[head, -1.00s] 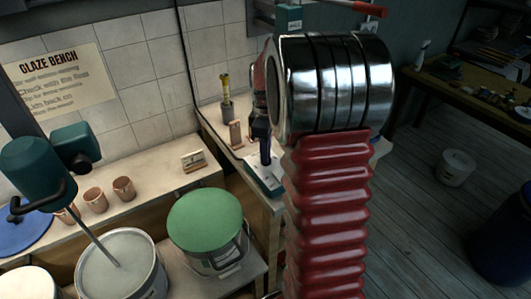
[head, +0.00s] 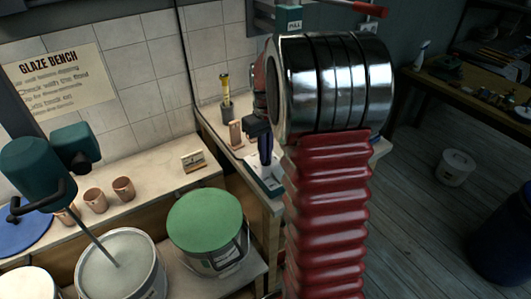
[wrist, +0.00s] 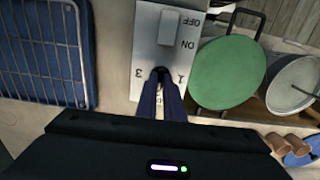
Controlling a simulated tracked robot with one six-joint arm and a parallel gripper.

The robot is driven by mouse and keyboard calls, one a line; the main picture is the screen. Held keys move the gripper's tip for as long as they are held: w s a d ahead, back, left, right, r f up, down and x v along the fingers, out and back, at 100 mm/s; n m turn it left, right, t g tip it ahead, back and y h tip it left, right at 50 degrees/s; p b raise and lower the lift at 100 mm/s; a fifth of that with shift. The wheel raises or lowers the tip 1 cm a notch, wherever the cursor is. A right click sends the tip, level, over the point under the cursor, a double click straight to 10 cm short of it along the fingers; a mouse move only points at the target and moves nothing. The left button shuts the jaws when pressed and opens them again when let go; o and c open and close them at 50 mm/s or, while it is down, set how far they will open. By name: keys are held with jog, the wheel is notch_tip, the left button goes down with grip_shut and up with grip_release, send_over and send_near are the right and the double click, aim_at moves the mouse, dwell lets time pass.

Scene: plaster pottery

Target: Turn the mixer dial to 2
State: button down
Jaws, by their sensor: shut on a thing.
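The mixer's control box (head: 262,186) sits on the right-hand counter, partly hidden by my arm. In the wrist view its white panel (wrist: 147,45) appears upside down, with a light rocker switch (wrist: 168,27), OFF and ON marks, and the numbers 3 and 1 on either side of the dial. My gripper (wrist: 160,77) is shut on the dial, which is mostly hidden between the dark blue fingers, so its pointer cannot be read. In the head view my gripper (head: 266,157) points down onto the box. The teal mixer (head: 35,170) has its shaft in a bucket (head: 120,285).
A green-lidded bucket (head: 205,220) stands below the counter; its lid shows beside the panel in the wrist view (wrist: 228,72). A blue wire rack (wrist: 42,50) lies on the panel's other side. Copper-coloured cups (head: 123,189) and a small card stand (head: 194,161) are on the left counter.

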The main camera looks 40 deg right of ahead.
jog(key=shift+d, duration=0.1)
dwell(0.4)
jog(key=c, duration=1.9)
grip_release()
jog(key=shift+o, duration=0.2)
notch_tip(320, 180, up, 14)
jog(key=shift+f, duration=0.15)
jog(key=shift+m, duration=0.3)
